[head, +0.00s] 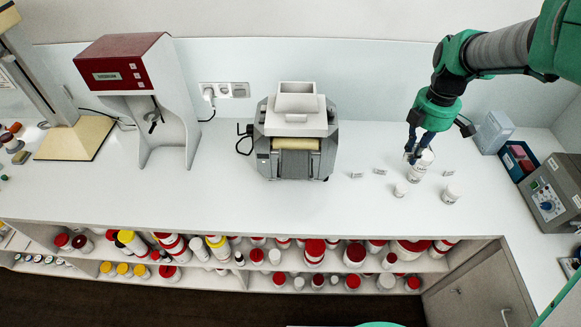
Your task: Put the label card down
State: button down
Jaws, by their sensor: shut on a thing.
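My gripper (412,154) hangs over the right part of the white counter, pointing down. It is shut on a small pale label card, mostly hidden between the dark fingers. Right beside and partly behind the fingertips is a larger white jar (421,168); I cannot tell whether they touch. Two other small label cards stand to the left, one card (356,175) and a second card (380,171). A third card (447,172) stands to the right. A small white jar (400,190) and a mid-sized white jar (451,193) stand in front.
A grey mill with a cream roller (295,140) stands mid-counter. A red-topped machine (135,85) is further left. A grey control box (550,190) and a blue-and-red bin (517,160) are at the right. Bare counter lies between mill and cards. Shelves below hold several jars.

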jog(key=w+a, duration=0.7)
jog(key=a, duration=0.7)
jog(key=w+a, duration=0.6)
jog(key=a, duration=0.7)
jog(key=s+a+f+p, duration=0.1)
jog(key=s+a+f, duration=0.1)
jog(key=a, duration=3.1)
notch_tip(320, 180, down, 26)
jog(key=shift+s+r, duration=0.1)
jog(key=shift+w+a+f+p, duration=0.2)
jog(key=shift+w+a+f, duration=0.1)
jog(key=shift+w+a, duration=1.6)
jog(key=shift+w+a+f+p, duration=0.2)
jog(key=shift+w+a, duration=1.15)
jog(key=shift+w, duration=1)
jog(key=shift+w+a+f+p, duration=0.15)
jog(key=shift+w+a+f, duration=0.2)
jog(key=shift+w+a, duration=1.55)
jog(key=shift+w+d, duration=0.2)
jog(key=shift+d, duration=0.1)
jog(key=shift+f, duration=0.1)
